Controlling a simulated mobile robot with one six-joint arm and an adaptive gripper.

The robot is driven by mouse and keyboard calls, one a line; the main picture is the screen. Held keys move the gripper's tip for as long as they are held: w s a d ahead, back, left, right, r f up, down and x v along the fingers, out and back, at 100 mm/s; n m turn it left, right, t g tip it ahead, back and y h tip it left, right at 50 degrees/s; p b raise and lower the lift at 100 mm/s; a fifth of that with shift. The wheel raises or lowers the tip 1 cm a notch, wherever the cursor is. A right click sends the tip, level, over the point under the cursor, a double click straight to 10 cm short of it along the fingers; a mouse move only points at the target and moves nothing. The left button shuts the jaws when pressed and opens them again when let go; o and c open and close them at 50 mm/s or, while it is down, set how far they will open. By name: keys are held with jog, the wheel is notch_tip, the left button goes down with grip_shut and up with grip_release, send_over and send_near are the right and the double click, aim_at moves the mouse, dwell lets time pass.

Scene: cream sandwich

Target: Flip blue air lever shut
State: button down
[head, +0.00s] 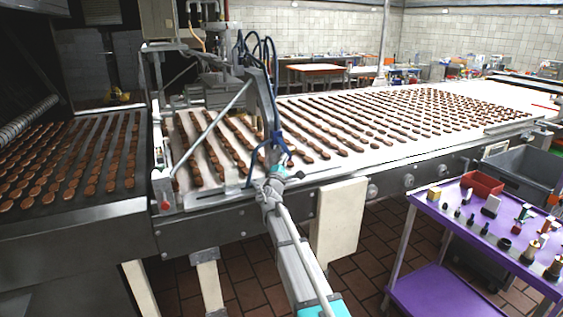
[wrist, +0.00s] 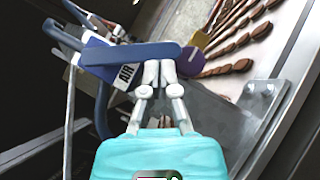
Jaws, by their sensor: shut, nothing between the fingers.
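The blue air lever (wrist: 145,54) shows in the wrist view as a long flat handle lying across the upper middle. Beside it, on the left, is a blue and white block labelled AIR (wrist: 118,74). My gripper (wrist: 159,72) is shut and empty, its pale fingertips together at the lever's lower edge, close to its right part. I cannot tell whether they touch it. In the head view my gripper (head: 277,171) is at the conveyor's front edge by blue parts. The lever is too small to make out there.
A conveyor (head: 365,155) carries rows of brown biscuits behind my gripper. Blue hoses (wrist: 101,108) and a purple round part (wrist: 190,61) are close to the lever. A metal bracket (wrist: 225,115) stands at right. A purple cart (head: 450,227) with small parts stands to the right.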

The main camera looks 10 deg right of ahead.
aim_at(291, 154)
jog(key=shift+w+d+r+p, duration=0.15)
jog(key=shift+d, duration=0.25)
jog(key=shift+w+d+r+p, duration=0.1)
jog(key=shift+d+r+p, duration=0.05)
jog(key=shift+d, duration=0.2)
jog(key=shift+w+d+r+p, duration=0.15)
jog(key=shift+d+r+p, duration=0.3)
jog(key=shift+d, duration=0.2)
jog(key=shift+w+d+r+p, duration=0.15)
jog(key=shift+d+r+p, duration=0.35)
jog(key=shift+r+p, duration=0.1)
jog(key=shift+w+d+r+p, duration=0.15)
jog(key=shift+d+r+p, duration=0.35)
jog(key=shift+r+p, duration=0.05)
jog(key=shift+w+f, duration=0.1)
jog(key=shift+f, duration=0.05)
jog(key=s+d+f+b, duration=0.1)
jog(key=s+f+b, duration=0.6)
jog(key=f+b, duration=0.3)
jog(key=shift+d+f+b, duration=0.3)
jog(key=shift+f+b, duration=0.05)
jog(key=shift+b, duration=0.2)
